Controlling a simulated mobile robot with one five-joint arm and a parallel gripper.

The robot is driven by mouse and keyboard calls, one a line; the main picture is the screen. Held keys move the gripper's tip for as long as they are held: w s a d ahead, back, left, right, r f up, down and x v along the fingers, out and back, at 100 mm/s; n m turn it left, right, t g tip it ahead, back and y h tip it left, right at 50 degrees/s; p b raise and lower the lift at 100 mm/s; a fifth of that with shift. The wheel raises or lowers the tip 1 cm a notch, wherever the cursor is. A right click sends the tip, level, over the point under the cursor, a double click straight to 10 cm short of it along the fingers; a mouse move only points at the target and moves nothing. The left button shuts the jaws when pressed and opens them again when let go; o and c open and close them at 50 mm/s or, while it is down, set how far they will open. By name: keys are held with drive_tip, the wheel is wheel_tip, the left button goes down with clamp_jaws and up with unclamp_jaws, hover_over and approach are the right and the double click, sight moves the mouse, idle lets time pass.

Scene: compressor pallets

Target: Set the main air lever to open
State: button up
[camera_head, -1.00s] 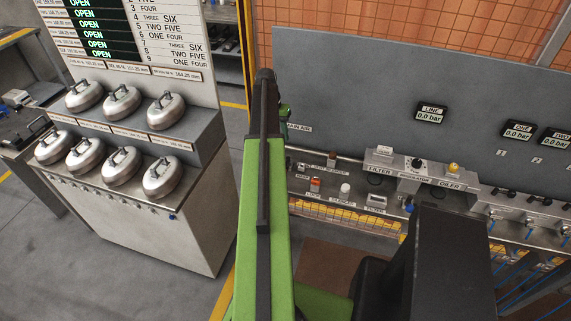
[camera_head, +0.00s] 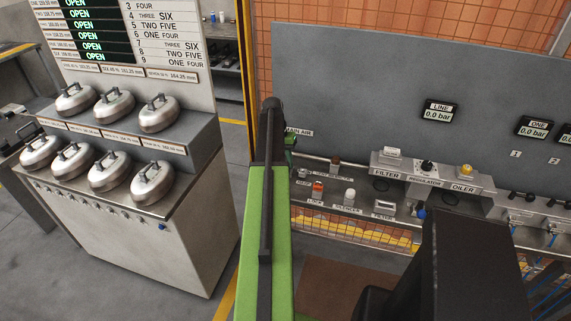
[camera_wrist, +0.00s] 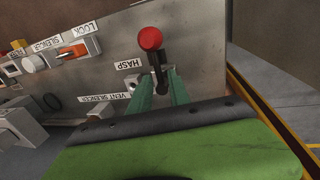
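The main air lever (camera_wrist: 152,42) shows in the wrist view as a black handle with a red ball knob, at the top middle over the grey panel. My gripper (camera_wrist: 161,72) has two teal fingers that reach up to the lever's lower black part, which lies between or just in front of their tips. I cannot tell whether they press on it. In the head view the MAIN AIR label (camera_head: 299,132) shows, but the lever is hidden behind my arm. Only a bit of my gripper (camera_head: 290,142) shows there. The LINE gauge (camera_head: 439,111) reads 0.0 bar.
The panel shelf beside the lever carries an orange lock (camera_head: 318,188), a silencer (camera_head: 349,197) and a filter (camera_head: 384,206). A regulator (camera_head: 427,168) sits further right. A cabinet with several metal domed pots (camera_head: 110,170) stands on the left. Grey floor lies between.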

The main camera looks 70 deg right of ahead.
clamp_jaws()
idle(1.2)
